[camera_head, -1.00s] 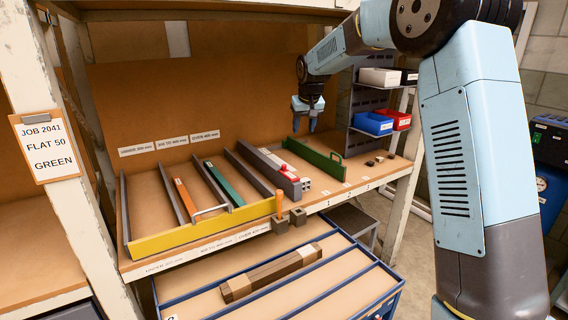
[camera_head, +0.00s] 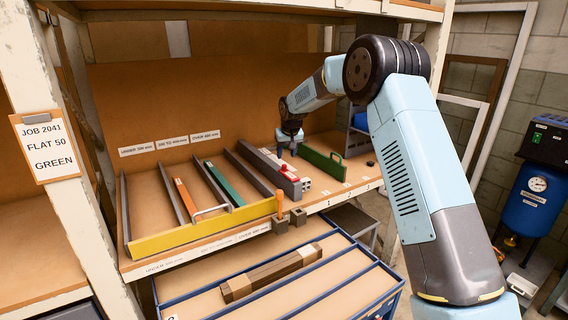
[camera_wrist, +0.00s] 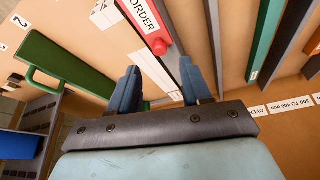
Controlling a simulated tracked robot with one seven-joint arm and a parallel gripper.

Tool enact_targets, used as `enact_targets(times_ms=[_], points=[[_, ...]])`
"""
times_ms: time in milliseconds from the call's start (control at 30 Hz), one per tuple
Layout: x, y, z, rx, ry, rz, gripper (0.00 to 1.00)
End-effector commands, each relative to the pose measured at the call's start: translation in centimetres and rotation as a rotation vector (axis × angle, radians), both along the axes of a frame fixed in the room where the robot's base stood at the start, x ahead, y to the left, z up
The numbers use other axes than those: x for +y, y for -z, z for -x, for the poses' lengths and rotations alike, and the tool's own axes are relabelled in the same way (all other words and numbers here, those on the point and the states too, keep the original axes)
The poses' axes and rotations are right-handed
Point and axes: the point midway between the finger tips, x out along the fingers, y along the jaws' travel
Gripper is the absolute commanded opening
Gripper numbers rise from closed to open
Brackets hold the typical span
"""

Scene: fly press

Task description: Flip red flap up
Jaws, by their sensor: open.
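The red flap (camera_head: 289,173) lies flat at the front end of the grey rail block, beside a white-holed block, in the head view. In the wrist view the red flap (camera_wrist: 143,14) carries a white label reading "ORDER" and a round red knob (camera_wrist: 161,46) at its near end. My gripper (camera_head: 288,152) is open and empty, pointing down over the shelf just behind the flap. In the wrist view the two blue fingers of my gripper (camera_wrist: 160,64) stand apart, with the knob beyond and between their tips. I see no contact with the flap.
A green plate with a handle (camera_head: 324,163) stands to the right of the flap. Grey dividers, an orange strip (camera_head: 184,196) and a teal strip (camera_head: 224,184) lie to the left. A yellow bar (camera_head: 200,229) runs along the front left. A blue bin (camera_head: 361,121) sits behind my arm.

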Motion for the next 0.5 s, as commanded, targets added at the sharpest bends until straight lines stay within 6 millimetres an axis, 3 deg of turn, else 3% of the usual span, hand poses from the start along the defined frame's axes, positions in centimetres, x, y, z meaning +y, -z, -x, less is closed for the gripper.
enact_targets(times_ms=[233, 500], points=[[0.5, 3.7, -1.4, 0.000, 0.000, 0.000, 0.48], [0.6, 5.3, -2.1, 0.000, 0.001, 0.000, 0.48]])
